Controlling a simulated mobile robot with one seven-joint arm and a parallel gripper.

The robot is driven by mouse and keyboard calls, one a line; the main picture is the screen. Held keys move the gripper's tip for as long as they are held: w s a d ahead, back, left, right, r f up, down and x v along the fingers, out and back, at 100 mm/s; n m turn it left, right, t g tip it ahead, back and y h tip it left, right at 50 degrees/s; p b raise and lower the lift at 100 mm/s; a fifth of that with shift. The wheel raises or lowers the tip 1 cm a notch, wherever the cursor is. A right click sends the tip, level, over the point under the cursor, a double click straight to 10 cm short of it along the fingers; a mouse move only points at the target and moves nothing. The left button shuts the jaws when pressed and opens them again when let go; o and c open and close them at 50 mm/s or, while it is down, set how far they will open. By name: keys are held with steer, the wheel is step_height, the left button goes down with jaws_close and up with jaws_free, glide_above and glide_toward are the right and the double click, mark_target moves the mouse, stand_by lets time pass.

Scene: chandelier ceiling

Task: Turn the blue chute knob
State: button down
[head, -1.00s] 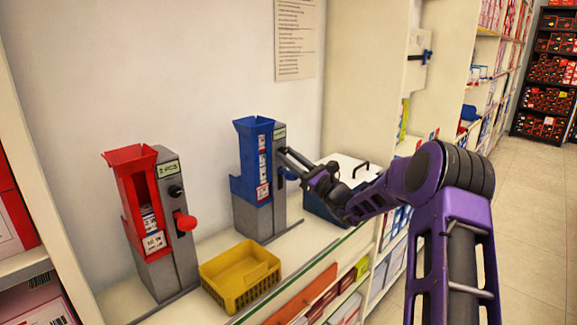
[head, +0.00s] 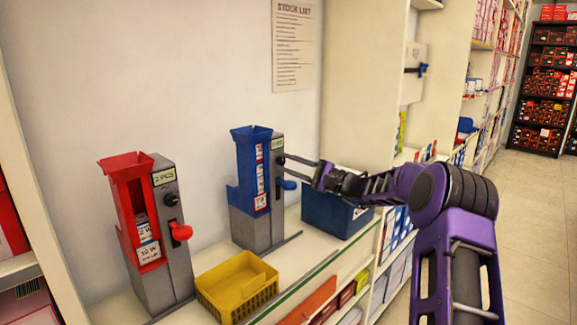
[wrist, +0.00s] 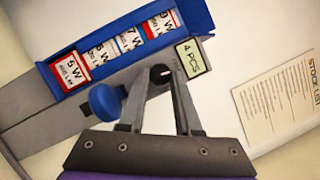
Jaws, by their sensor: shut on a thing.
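The blue chute (head: 247,165) stands on the shelf, fixed to a grey housing (head: 264,228). In the wrist view the chute (wrist: 188,20) holds several labelled boxes, and its display (wrist: 194,57) reads 4 PCS. The small dark round knob (wrist: 161,74) sits on the housing beside the display. My gripper (head: 284,159) reaches it from the right; in the wrist view my gripper's fingertips (wrist: 162,75) are closed around the knob, partly hiding it. A blue ball-ended lever (wrist: 104,101) lies just left of the fingers; it also shows below them in the head view (head: 289,185).
A red chute (head: 130,195) with a red lever (head: 181,232) stands at left. A yellow crate (head: 237,287) sits in front between the chutes. A blue box (head: 333,214) stands right of the blue chute, below my arm. A stock list (head: 293,45) hangs on the wall.

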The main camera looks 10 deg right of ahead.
steer(key=shift+n, duration=0.8)
steer(key=shift+g, duration=0.3)
steer(key=c, duration=0.6)
jaws_free()
steer(key=v, duration=1.7)
steer(key=shift+s+d+r+p, duration=0.15)
steer(key=shift+s+r+p, duration=0.1)
steer(key=shift+p, duration=0.15)
